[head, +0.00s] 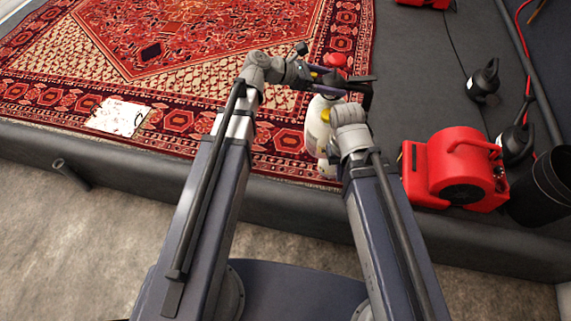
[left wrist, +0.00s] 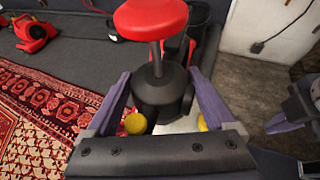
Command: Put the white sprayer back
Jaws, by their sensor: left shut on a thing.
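The white sprayer (head: 317,125) has a white body, a black neck and a red handle (head: 335,62). It appears over the rug's front right corner; I cannot tell whether its base touches. In the left wrist view its black collar (left wrist: 160,95) lies between the fingers, with the red handle beyond. My left gripper (head: 328,80) is shut on the sprayer near its top. My right gripper is mostly hidden behind its own wrist in the head view. Part of it shows at the right edge of the left wrist view (left wrist: 290,118), apart from the sprayer; its opening is unclear.
A patterned red rug (head: 190,80) covers the pit floor at left, with a stained white sheet (head: 118,117) on it. A red blower (head: 455,168), black bucket (head: 545,185) and black pump-like device (head: 484,80) with a cord stand right. Grey floor between rug and devices is clear.

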